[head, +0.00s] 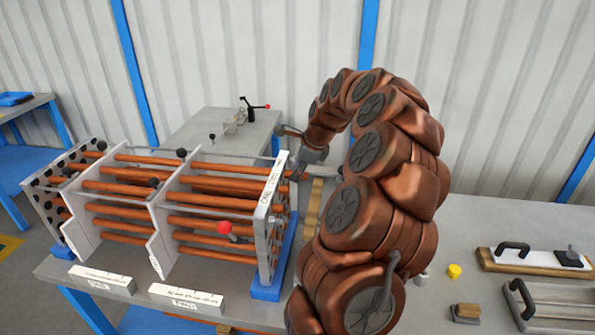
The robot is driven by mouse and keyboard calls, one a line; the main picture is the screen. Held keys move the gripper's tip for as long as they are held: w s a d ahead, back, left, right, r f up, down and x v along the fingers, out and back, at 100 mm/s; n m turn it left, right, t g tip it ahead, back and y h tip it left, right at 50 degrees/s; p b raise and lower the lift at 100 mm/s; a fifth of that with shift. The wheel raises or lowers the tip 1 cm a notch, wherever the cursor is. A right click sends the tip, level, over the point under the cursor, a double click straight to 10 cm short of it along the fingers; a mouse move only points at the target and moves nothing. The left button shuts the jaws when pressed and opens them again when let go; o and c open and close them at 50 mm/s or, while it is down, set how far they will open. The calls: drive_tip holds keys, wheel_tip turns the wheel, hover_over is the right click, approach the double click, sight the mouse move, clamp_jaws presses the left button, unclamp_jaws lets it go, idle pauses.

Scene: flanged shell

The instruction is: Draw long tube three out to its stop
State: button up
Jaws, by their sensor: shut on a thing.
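The flanged shell frame (160,205) stands on the bench at the left, with several copper-coloured tubes running lengthwise through its white plates. Its right end plate (272,215) carries a printed label, of which only the first words can be read. My gripper (298,174) is at the upper part of that end plate, on its outer side. It is shut on a tube end there; the fingertips are small and partly hidden by the plate edge. Which numbered tube it holds cannot be read. My arm hides the space to the right of the plate.
Two white labelled blocks (186,297) lie along the front bench edge. A clamp-like tool (254,107) stands on the rear table. A yellow piece (454,271) and handled trays (535,258) lie at right. Bench behind the trays is clear.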

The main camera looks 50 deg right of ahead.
clamp_jaws()
drive_tip(key=shift+s+d+f+b, duration=0.15)
drive_tip(key=shift+s+d+b, duration=0.1)
drive_tip(key=shift+s+b, duration=0.1)
drive_tip(key=s+d+b, duration=0.5)
drive_tip(key=s+d, duration=0.1)
drive_tip(key=s, duration=0.2)
drive_tip(key=shift+s, duration=0.3)
drive_tip(key=o, duration=0.7)
unclamp_jaws()
drive_tip(key=shift+s+d, duration=0.1)
drive_tip(key=shift+s, duration=0.05)
drive_tip(key=shift+o, duration=1)
drive_tip(key=shift+r, duration=0.2)
